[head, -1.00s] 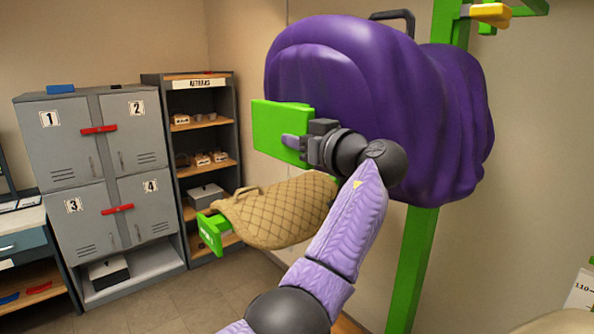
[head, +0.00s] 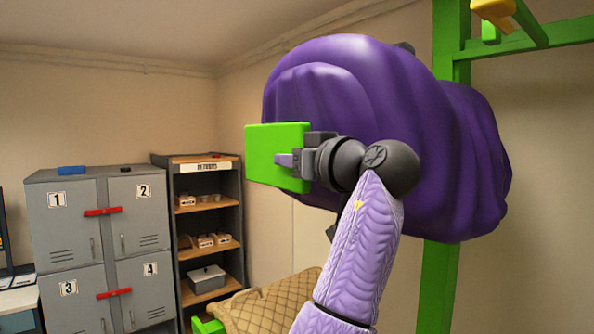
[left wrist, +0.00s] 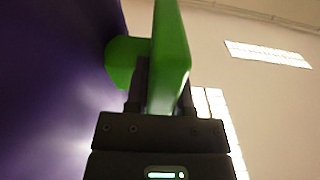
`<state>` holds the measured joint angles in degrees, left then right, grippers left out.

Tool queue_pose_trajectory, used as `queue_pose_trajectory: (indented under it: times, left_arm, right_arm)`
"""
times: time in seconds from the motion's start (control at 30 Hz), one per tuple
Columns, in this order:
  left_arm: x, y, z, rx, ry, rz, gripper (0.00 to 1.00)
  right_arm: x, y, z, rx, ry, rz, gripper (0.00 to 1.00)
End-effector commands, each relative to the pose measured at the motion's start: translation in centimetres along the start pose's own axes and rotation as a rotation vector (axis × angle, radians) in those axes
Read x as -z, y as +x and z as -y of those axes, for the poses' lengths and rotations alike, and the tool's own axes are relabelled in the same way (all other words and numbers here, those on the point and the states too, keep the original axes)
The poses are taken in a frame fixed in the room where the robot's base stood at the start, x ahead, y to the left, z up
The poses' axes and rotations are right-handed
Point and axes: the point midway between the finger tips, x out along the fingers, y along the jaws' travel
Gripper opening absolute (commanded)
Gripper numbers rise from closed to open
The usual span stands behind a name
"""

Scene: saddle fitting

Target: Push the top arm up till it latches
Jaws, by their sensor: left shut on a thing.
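The top arm shows its green end plate (head: 272,156) at the left of a large purple saddle-shaped cover (head: 360,95), which hides the rest of that arm. In the left wrist view the green plate (left wrist: 170,60) stands between the fingers, beside the purple cover (left wrist: 55,80). The green post (head: 437,285) rises behind the cover. The latch is not visible. My right gripper is not in view.
A tan quilted pad (head: 265,305) lies below, on a lower arm with a green end (head: 208,325). Grey lockers (head: 100,240) and a shelf unit (head: 205,235) stand at the back left. A green beam (head: 540,38) and yellow part (head: 493,10) are at upper right.

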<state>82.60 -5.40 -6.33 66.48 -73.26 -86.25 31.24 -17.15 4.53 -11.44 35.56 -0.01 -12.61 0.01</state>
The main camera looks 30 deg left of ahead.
Motion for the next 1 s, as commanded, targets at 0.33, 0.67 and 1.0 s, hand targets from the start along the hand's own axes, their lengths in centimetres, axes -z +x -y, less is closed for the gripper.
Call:
queue_pose_trajectory:
  times: [0.33,0.67,1.0]
  left_arm:
    - [0.7,-0.1,0.2,-0.001,-0.004,-0.009,0.00]
    - [0.5,-0.1,0.2,0.000,-0.002,-0.005,0.65]
    - [0.0,-1.8,0.0,-0.004,-0.002,-0.001,0.65]
  right_arm:
    - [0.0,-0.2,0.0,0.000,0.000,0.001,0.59]
    - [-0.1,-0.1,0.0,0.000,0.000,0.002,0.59]
    - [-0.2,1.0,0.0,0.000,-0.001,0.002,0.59]
